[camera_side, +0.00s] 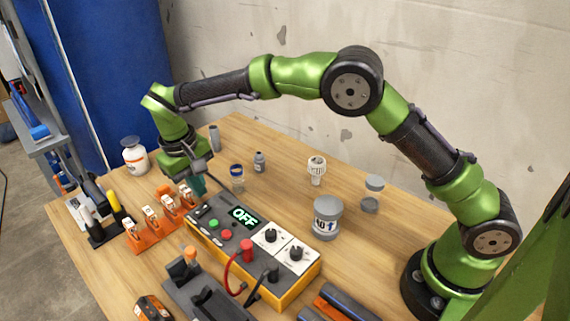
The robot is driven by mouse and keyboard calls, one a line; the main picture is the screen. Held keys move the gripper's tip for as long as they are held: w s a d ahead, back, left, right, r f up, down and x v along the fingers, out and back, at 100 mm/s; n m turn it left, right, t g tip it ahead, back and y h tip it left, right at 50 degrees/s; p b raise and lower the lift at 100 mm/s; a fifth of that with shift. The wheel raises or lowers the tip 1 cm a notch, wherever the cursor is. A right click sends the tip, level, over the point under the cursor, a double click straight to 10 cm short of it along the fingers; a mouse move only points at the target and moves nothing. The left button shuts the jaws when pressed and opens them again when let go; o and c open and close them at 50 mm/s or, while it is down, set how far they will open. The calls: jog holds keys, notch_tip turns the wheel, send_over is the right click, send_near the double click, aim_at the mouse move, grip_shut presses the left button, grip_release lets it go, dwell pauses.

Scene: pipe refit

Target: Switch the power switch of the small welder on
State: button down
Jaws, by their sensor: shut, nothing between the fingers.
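The small welder (295,290) is a box with a dark and grey top panel and orange-yellow sides, in the middle front of the table. Its display (243,217) reads OFF in green. Its top carries small green and red buttons, black knobs on white plates, and red and black plugs with cables. A small dark part at its far left end (202,211) may be the power switch; its position is too small to tell. My gripper (198,189) is shut and empty, pointing down just beyond that far left end. I cannot tell whether it touches the welder.
An orange rack (160,225) with several white-and-orange pieces stands left of the welder. A white jar (134,155), small bottles and a grey pot (327,217) stand around it. Dark tools lie in front. The table is fairly clear towards the back wall.

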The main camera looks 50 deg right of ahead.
aim_at(206, 206)
jog(key=shift+d+f, duration=0.15)
jog(key=shift+f, duration=0.9)
jog(key=shift+d+f, duration=0.15)
jog(key=shift+f, duration=0.85)
jog(key=shift+d+f+y, duration=0.3)
jog(key=shift+f+y, duration=0.15)
jog(key=shift+y, duration=0.15)
jog(key=shift+f, duration=0.1)
jog(key=shift+a, duration=0.15)
